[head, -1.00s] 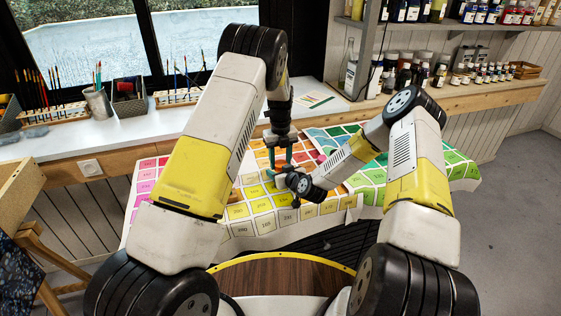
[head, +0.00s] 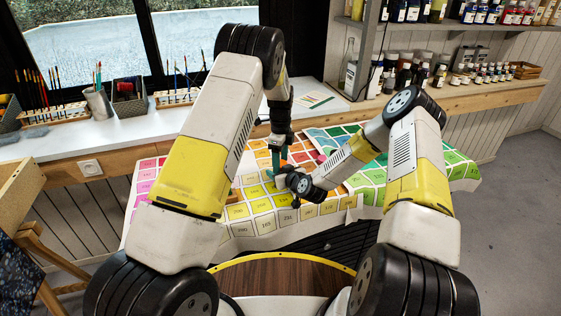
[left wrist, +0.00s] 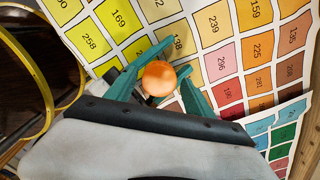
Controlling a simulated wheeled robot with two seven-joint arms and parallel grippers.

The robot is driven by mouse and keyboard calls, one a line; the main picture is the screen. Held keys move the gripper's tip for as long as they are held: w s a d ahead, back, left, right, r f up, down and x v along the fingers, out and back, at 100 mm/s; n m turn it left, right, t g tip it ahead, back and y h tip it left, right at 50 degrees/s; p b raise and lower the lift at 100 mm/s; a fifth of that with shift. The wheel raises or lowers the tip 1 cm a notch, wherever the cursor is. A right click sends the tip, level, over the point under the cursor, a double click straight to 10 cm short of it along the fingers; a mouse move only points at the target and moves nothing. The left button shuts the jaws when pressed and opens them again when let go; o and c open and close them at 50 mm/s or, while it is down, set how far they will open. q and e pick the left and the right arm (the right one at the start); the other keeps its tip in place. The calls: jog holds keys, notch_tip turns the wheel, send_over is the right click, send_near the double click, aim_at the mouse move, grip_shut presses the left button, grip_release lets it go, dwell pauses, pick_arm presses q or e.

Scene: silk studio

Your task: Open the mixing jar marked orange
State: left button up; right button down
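A round, glossy orange top (left wrist: 158,78), which looks like the lid of the orange mixing jar, lies between the teal fingers of my left gripper (left wrist: 174,72) in the left wrist view. The fingers appear to touch it on two sides. The jar body below is hidden. In the head view my left gripper (head: 278,160) points down over the colour chart, with a little orange beside it. My right gripper (head: 288,180) is low beside the left one, at the jar's place; its fingers are too small and covered to read.
A numbered colour chart (head: 262,205) covers the work area and drapes over its front edge. A white counter (head: 130,128) behind holds brush racks and a cup of brushes (head: 98,103). Bottles (head: 405,78) stand on the right ledge. The chart's front part is clear.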

pick_arm(q)
notch_tip(320, 180, up, 4)
jog(key=shift+r, duration=0.2)
jog(key=shift+c, duration=0.4)
notch_tip(320, 180, up, 3)
jog(key=m, duration=0.4)
jog(key=shift+f, duration=0.15)
jog(key=shift+r+m, duration=0.25)
jog(key=shift+m, duration=0.55)
notch_tip(320, 180, down, 8)
jog(key=shift+r, duration=0.15)
